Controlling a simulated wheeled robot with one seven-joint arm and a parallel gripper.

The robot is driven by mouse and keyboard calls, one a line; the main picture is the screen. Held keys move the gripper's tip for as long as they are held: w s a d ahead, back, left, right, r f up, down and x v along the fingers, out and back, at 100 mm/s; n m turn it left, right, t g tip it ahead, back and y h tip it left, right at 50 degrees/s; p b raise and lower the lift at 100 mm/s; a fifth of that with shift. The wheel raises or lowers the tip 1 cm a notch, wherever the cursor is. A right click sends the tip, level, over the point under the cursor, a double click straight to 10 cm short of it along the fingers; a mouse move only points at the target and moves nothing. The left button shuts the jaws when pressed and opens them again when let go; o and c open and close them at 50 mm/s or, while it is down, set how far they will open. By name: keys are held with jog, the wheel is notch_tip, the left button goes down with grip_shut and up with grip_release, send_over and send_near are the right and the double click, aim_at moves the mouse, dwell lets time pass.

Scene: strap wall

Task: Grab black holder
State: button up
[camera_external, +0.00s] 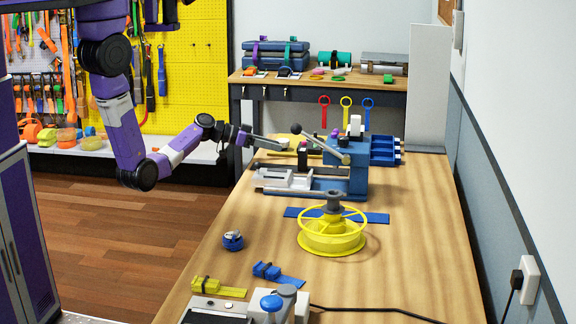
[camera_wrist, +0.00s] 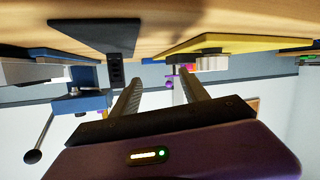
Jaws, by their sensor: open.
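My gripper (camera_external: 266,139) is at the far part of the workbench, above and beside the blue machine. In the wrist view its two fingers (camera_wrist: 160,76) are spread apart with nothing between them. The wrist picture is upside down, with the bench at the top. A small black block with slots (camera_wrist: 120,68), which looks like the black holder, stands against a dark wedge-shaped plate (camera_wrist: 110,38). It appears just beyond the left fingertip, apart from it.
The blue machine (camera_external: 345,180) with a ball-ended lever stands close to my gripper. A yellow plate (camera_wrist: 228,43) lies beyond the right finger. Blue bins (camera_external: 384,150) stand right of the machine. A yellow spool (camera_external: 332,240) is nearer the front.

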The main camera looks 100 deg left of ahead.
aim_at(308, 170)
jog(key=w+d+m+h, duration=0.1)
jog(key=w+d+m, duration=0.1)
jog(key=w+d, duration=0.1)
jog(key=w+d+m+h, duration=0.2)
jog(key=w+d, duration=0.1)
jog(key=shift+w+d+f+g+h, duration=0.15)
jog(key=shift+w+g+h, duration=0.15)
jog(key=shift+w, duration=0.05)
jog(key=shift+w+d+f+m+p, duration=0.15)
jog(key=shift+w+f+p, duration=0.1)
jog(key=shift+w, duration=0.35)
jog(key=shift+w+a+f+m+p, duration=0.1)
jog(key=shift+w+f+m+p, duration=0.1)
jog(key=shift+w, duration=0.4)
jog(key=x, duration=0.1)
jog(key=p+x, duration=0.1)
jog(key=x, duration=0.2)
jog(key=shift+w+d+r, duration=0.1)
jog(key=shift+w+r, duration=0.1)
jog(key=shift+r, duration=0.15)
jog(key=shift+w+f, duration=0.35)
jog(key=shift+w, duration=0.15)
grip_shut()
